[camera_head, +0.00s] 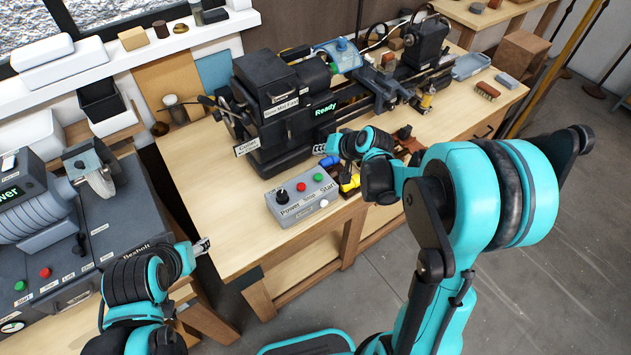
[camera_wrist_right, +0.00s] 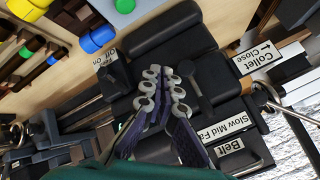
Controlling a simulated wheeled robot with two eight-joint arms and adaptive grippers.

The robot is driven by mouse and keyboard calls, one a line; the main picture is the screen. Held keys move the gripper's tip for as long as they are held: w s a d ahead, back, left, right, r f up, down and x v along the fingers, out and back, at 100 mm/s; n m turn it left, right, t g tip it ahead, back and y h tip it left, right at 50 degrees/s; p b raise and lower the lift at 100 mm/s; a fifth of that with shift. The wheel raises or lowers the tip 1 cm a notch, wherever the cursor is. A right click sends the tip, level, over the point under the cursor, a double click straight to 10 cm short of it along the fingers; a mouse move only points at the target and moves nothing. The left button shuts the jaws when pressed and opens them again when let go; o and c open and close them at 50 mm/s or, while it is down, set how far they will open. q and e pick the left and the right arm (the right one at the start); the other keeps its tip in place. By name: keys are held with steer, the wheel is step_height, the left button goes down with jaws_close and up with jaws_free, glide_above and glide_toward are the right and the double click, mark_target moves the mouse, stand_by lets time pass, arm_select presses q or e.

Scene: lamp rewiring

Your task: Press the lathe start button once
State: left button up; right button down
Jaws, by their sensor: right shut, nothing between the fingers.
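The lathe (camera_head: 290,100) stands on the wooden bench with a screen reading "Ready". Its grey control box (camera_head: 287,207) sits at the bench's front edge, with a black power knob, a red stop button (camera_head: 300,187) and the green start button (camera_head: 318,177). The green button also shows at the top of the right wrist view (camera_wrist_right: 125,5). My right gripper (camera_head: 322,149) is shut and empty, behind and above the box, apart from the start button. In the right wrist view the gripper (camera_wrist_right: 163,88) appears over the black lathe headstock. My left gripper (camera_head: 203,246) is left of the box; its finger opening is unclear.
Blue-handled (camera_head: 330,161) and yellow-handled (camera_head: 349,184) tools lie right of the box, close to my right gripper. A second machine (camera_head: 110,215) with red and green buttons stands at left. A brush (camera_head: 487,90) lies on the bench's right; bare wood lies left of the box.

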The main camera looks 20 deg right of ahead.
mark_target(320, 178)
steer(key=shift+d+f, duration=0.1)
steer(key=shift+f, duration=0.1)
step_height(320, 178, down, 9)
steer(key=b, duration=0.7)
steer(key=shift+r, duration=0.2)
stand_by(1.2)
steer(key=shift+f+b, duration=0.35)
steer(key=shift+b, duration=0.15)
